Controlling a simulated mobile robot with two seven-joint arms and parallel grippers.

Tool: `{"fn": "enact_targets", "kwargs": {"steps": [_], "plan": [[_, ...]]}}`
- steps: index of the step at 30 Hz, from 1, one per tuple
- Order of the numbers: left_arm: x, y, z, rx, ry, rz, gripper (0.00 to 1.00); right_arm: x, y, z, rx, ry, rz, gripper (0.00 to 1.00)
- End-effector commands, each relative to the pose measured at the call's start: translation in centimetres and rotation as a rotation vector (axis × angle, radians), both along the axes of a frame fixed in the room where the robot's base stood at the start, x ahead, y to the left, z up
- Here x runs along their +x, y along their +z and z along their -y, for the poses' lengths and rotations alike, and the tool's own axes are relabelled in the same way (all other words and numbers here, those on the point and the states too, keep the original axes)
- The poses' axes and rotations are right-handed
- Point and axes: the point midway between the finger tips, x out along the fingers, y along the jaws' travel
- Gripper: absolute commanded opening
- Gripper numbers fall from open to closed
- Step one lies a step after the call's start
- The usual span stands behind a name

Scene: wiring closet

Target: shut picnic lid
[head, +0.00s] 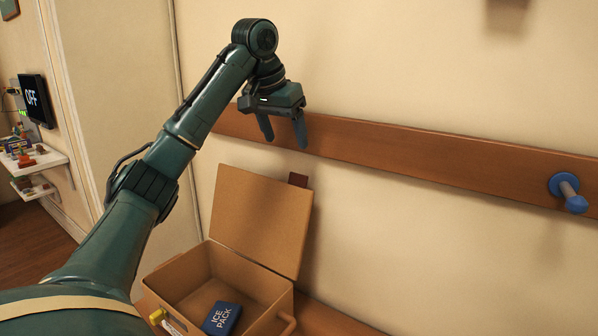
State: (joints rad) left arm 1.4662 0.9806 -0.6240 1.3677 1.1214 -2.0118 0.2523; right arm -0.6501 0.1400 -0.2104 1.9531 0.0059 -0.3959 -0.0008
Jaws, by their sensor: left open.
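A tan picnic box (180,274) stands on a wooden surface against the wall, at the bottom centre of the head view. Its lid (258,218) is open and stands up at the back, leaning a little toward the wall. A dark red tab (298,180) sticks up at the lid's top right corner. A blue ice pack (222,318) lies inside the box. My left gripper (283,138) is open and empty, above the lid's top edge and apart from it, with its fingers pointing down. My right gripper is not in view.
A wooden rail (420,152) runs along the wall behind my left gripper, with a blue peg (570,194) at the right. A dark screen reading OFF (34,99) and a white shelf (36,160) with small items are at the far left. The wall area right of the lid is clear.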

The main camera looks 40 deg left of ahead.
Motion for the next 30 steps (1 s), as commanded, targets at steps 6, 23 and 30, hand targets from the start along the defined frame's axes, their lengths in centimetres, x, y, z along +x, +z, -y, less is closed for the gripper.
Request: {"fn": "enact_targets", "kwargs": {"steps": [6, 23, 30], "plan": [[1.8, -4.6, -0.2, 0.001, -0.001, -0.005, 0.67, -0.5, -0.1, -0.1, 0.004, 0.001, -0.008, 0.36], [4.1, -9.9, -0.4, 0.002, -0.001, 0.000, 0.67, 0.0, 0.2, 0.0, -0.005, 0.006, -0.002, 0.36], [4.1, -9.9, -0.4, 0.002, -0.001, 0.001, 0.62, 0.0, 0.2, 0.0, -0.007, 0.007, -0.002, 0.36]]}}
